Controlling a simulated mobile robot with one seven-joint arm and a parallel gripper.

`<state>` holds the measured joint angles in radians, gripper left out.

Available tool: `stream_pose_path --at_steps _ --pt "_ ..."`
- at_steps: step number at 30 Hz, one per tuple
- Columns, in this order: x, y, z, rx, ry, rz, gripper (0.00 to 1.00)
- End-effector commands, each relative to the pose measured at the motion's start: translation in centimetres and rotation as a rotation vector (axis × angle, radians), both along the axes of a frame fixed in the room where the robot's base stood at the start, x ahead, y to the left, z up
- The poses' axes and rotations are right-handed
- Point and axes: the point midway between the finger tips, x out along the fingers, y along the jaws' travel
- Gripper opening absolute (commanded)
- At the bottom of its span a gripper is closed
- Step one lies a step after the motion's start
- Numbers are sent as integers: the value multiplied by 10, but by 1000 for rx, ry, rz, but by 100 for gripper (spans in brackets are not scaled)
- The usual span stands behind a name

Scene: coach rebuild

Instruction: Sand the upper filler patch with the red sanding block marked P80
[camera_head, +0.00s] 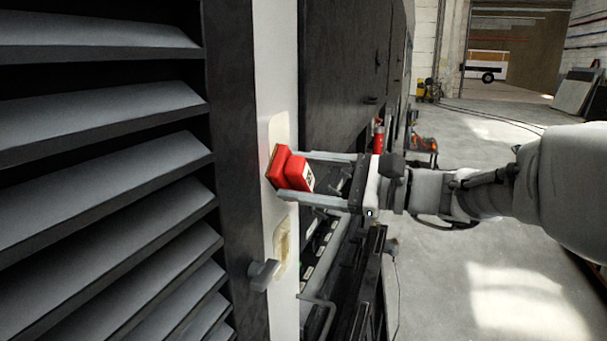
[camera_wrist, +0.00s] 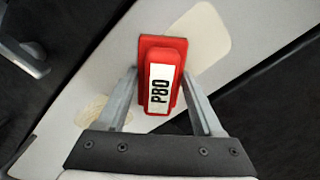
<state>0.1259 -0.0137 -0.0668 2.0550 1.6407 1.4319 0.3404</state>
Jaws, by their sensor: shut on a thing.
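The red sanding block (camera_head: 290,169) is between the fingers of my gripper (camera_head: 303,177), which is shut on it. Its white label reading P80 faces the wrist camera on the block (camera_wrist: 160,85). The block's far face is at the pale panel (camera_head: 276,60), over the lower part of the upper filler patch (camera_head: 279,130); I cannot tell if it touches. The cream upper patch also shows beside the block in the wrist view (camera_wrist: 207,38). The lower filler patch (camera_head: 283,246) is below, yellowish and blotchy, and shows left of my gripper's finger in the wrist view (camera_wrist: 90,110).
A grey handle (camera_head: 263,275) sticks out from the panel beside the lower patch. Dark louvres (camera_head: 110,150) fill the left. Dark cabinets (camera_head: 350,80) stand behind the gripper, with red items near them. Open concrete floor (camera_head: 480,220) lies to the right.

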Motion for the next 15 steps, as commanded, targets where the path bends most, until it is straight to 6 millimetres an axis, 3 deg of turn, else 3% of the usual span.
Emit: stream_pose_path --at_steps 4,15 --pt "0 0 -15 1 0 1 24" --pt "0 -2 -14 1 0 -1 24"
